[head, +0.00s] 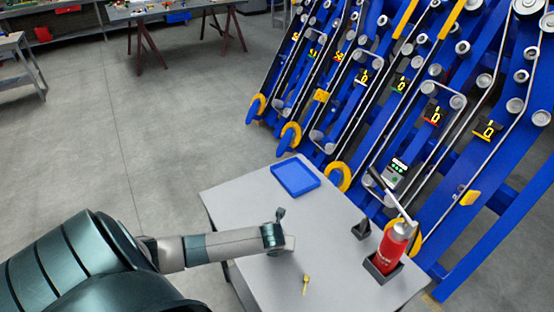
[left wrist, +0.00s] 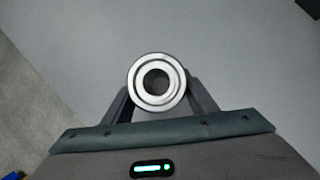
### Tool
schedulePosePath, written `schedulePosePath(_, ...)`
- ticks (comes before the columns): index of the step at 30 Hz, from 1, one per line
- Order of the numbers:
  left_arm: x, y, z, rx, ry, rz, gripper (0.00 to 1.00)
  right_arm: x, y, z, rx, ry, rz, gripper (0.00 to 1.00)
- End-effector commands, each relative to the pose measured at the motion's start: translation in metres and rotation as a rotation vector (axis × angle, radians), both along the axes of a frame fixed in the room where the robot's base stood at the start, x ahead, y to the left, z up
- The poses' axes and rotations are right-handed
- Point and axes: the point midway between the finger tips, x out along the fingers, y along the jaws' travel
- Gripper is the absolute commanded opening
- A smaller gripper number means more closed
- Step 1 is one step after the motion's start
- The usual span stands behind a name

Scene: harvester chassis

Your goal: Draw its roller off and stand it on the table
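In the left wrist view a metal roller (left wrist: 156,82) shows end-on as a silver ring with a dark hole. It sits between the two fingers of my left gripper (left wrist: 158,95), which are closed in on its sides. The grey table top lies behind it. In the head view my left gripper (head: 278,233) is low over the grey table (head: 235,195), with a small pale part at its tip. I cannot tell whether the roller touches the table. The blue harvester chassis (head: 455,165) carries several other rollers along its belts. My right gripper is not in view.
On the table are a blue tray (head: 295,178), a small yellow tool (head: 306,284), a red bottle-like tool (head: 389,252) in a dark holder and a small dark block (head: 361,229). A grey device (head: 396,172) with a green display is at the chassis. Table room is free around the tray.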

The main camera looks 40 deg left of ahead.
Motion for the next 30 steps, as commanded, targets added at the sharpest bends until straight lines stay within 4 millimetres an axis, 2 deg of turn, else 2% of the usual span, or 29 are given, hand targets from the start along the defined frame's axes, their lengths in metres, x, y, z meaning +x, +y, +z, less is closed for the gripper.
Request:
schedulePosePath(1, 0.001, 0.0, 0.001, 0.001, -0.001, 0.0, 0.66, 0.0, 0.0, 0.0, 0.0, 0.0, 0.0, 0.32)
schedulePosePath(2, 0.001, 0.0, 0.001, 0.001, -0.001, 0.0, 0.71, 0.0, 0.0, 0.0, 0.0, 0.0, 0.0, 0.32)
schedulePosePath(17, -0.003, -0.001, 0.004, 0.0, 0.001, 0.0, 0.71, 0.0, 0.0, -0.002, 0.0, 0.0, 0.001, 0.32)
schedulePosePath(23, -0.008, -0.005, 0.018, 0.001, -0.001, -0.002, 0.71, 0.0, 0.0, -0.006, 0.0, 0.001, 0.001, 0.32)
schedulePosePath(30, -0.022, -0.015, 0.047, 0.001, -0.001, -0.003, 0.71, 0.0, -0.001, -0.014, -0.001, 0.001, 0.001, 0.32)
